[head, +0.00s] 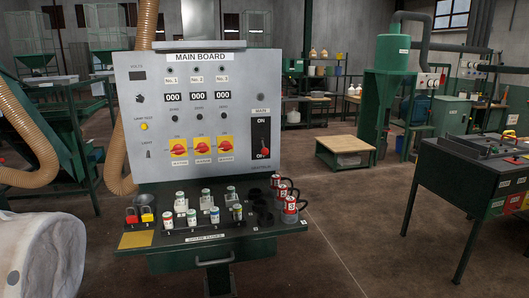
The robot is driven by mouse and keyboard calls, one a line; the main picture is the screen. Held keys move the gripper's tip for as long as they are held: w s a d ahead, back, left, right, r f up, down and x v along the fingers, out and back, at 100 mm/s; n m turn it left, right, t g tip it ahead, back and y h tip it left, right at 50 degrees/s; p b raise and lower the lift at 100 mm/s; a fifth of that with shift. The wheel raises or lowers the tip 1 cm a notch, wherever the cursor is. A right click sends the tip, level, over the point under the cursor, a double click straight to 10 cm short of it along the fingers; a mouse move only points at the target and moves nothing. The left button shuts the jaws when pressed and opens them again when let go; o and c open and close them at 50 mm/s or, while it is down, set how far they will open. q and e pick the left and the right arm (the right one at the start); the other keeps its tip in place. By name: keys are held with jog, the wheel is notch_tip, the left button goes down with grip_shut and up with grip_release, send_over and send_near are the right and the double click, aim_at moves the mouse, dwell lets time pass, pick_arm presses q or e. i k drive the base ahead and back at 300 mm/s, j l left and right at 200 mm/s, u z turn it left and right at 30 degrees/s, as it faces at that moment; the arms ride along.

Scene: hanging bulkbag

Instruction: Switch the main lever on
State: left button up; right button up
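The main lever (265,151) is on the right side of the grey main board (160,102). It has a red knob on a black plate (261,133) under the label MAIN. The knob sits at the lower end of the plate, and an ON label is at the upper end. Nothing covers the lever. Neither of my grippers shows in the head view.
Three red rotary switches (202,145) on yellow plates are left of the lever. A green shelf (215,246) below the board holds several small containers, padlocks and red tags (290,204). A green-framed table (470,175) stands at right. Floor between is clear.

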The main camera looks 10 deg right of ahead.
aim_at(264, 151)
jog(key=i+l+u, duration=0.15)
jog(key=i+l, duration=0.25)
jog(key=i+l+u, duration=0.1)
jog(key=i+l, duration=0.4)
jog(key=i+l+u, duration=0.15)
jog(key=i+l, duration=0.25)
jog(key=i+l+u, duration=0.15)
jog(key=i+l, duration=0.2)
jog(key=l, duration=0.25)
